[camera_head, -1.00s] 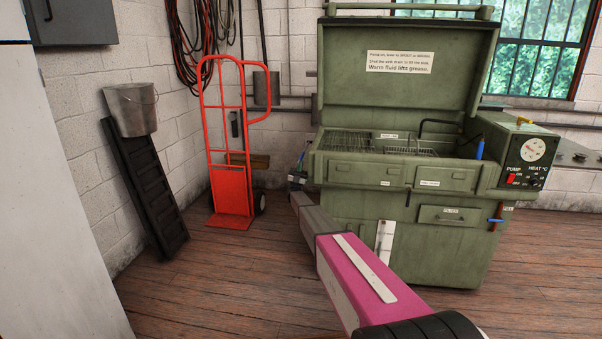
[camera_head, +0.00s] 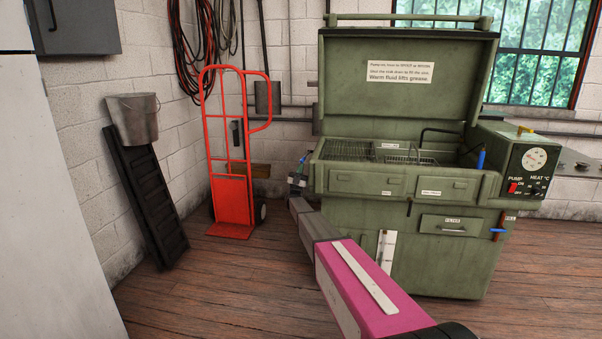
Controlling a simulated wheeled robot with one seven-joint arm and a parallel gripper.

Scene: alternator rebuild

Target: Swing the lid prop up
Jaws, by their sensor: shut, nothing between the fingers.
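A green parts washer (camera_head: 410,255) stands right of centre with its lid (camera_head: 350,95) raised upright at the back. I cannot pick out the lid prop for certain. My arm reaches from the lower right toward the washer's left side. My gripper (camera_head: 299,178) is at its far end, just left of the basin's left edge. It is small in view, shut and empty. I cannot tell whether it touches the washer.
A red hand truck (camera_head: 231,208) stands behind and left of my gripper. A bucket (camera_head: 133,122) and a dark ramp-like panel (camera_head: 147,195) are by the left wall. The washer's control box (camera_head: 523,165) is at its right. The wooden floor (camera_head: 235,290) in front is clear.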

